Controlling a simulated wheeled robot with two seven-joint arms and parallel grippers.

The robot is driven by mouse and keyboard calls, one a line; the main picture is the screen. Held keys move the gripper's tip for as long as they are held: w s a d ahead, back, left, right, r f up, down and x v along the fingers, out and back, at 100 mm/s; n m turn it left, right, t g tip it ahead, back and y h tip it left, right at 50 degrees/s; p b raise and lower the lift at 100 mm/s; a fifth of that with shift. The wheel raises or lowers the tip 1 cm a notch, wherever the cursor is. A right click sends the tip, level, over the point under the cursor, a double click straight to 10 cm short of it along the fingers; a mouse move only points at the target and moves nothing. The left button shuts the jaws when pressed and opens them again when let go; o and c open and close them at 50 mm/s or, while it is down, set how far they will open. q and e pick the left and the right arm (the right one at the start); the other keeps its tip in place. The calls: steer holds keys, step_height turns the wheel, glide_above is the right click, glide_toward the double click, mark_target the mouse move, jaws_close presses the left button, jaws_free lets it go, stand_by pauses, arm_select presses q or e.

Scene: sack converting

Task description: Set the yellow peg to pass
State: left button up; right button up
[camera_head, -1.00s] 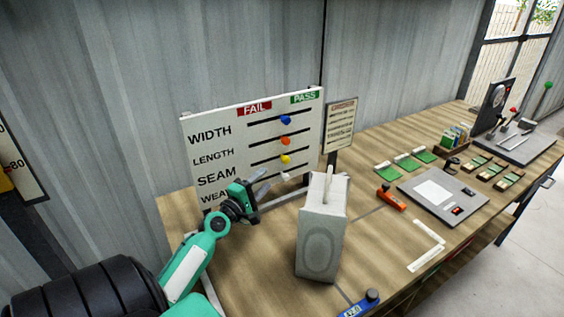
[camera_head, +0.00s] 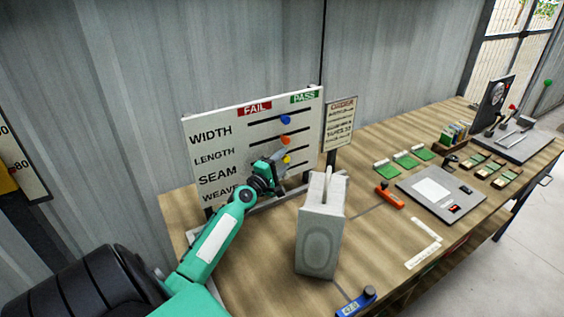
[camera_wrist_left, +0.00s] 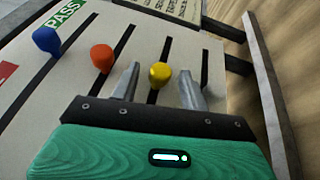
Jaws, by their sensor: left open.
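The yellow peg (camera_head: 287,159) sits on the third slot, the SEAM row, of the white board (camera_head: 210,160). In the left wrist view the yellow peg (camera_wrist_left: 160,74) stands between the two fingers of my left gripper (camera_wrist_left: 158,85), with a gap on each side. My left gripper (camera_head: 279,160) is open and in front of the board. The blue peg (camera_head: 286,119) and the orange peg (camera_head: 285,140) are on the rows above. The white peg on the WEAVE row is hidden behind my gripper. My right gripper is not in view.
A grey-white sack block (camera_head: 320,228) stands on the table just right of my left arm. An order sign (camera_head: 340,124) is beside the board. A blue gauge (camera_head: 357,303), an orange tool (camera_head: 390,195) and a grey scale (camera_head: 440,195) lie farther right.

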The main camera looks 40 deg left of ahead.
arm_select(q)
jaws_close()
steer(key=w, duration=0.2)
steer(key=w+d, duration=0.1)
steer(key=w, duration=0.1)
steer(key=shift+w+d, duration=0.15)
jaws_free()
steer(key=s+d+f+b, duration=0.1)
steer(key=s+b, duration=0.1)
steer(key=s, duration=1.1)
steer(key=shift+s+d+f, duration=0.3)
steer(key=shift+s+f, duration=0.05)
steer(key=shift+f, duration=0.05)
